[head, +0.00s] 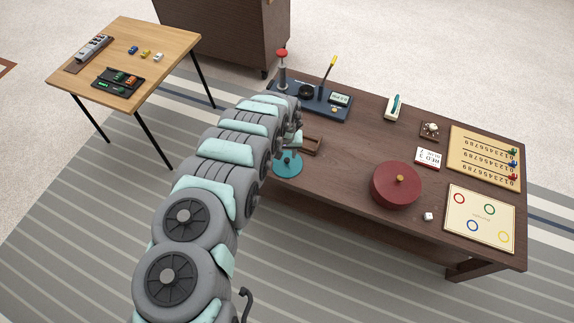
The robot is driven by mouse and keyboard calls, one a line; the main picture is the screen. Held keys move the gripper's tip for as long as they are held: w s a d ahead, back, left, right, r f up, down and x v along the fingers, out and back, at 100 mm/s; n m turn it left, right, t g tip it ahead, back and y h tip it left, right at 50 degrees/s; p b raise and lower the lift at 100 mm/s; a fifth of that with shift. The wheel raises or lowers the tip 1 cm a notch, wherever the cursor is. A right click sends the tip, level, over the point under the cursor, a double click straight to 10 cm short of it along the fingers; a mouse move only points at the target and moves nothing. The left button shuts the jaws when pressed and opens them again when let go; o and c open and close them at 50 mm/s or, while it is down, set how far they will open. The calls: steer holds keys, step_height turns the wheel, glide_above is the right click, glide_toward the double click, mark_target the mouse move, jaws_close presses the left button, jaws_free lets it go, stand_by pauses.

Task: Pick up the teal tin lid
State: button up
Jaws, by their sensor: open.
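The teal tin lid (291,169) is a round teal disc near the left end of the dark wooden table, close to its front edge. A small dark part shows near its middle. My arm covers some of its left side. My gripper (292,139) is small in the head view and partly hidden by my arm. It is open, just above and beyond the lid in the picture. I see nothing held in it. I cannot tell its exact height over the lid.
A small brown tray (312,146) lies right beside the lid. A dark blue board (325,105) with a red-topped post stands behind. A large red round box (395,188) with a yellow knob is to the right. The table's front middle (340,180) is clear.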

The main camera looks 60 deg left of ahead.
mark_target(287, 160)
steer(key=shift+w+a+f+b, duration=0.15)
steer(key=shift+w+f+b, duration=0.1)
steer(key=shift+f+b, duration=0.7)
steer(key=shift+w+a+f+b, duration=0.2)
steer(key=shift+f+b, duration=0.55)
steer(key=shift+f, duration=0.35)
steer(key=shift+w+a+f+b, duration=0.1)
steer(key=shift+w+f+b, duration=0.15)
steer(key=shift+f+b, duration=0.7)
steer(key=shift+c, duration=0.6)
jaws_close()
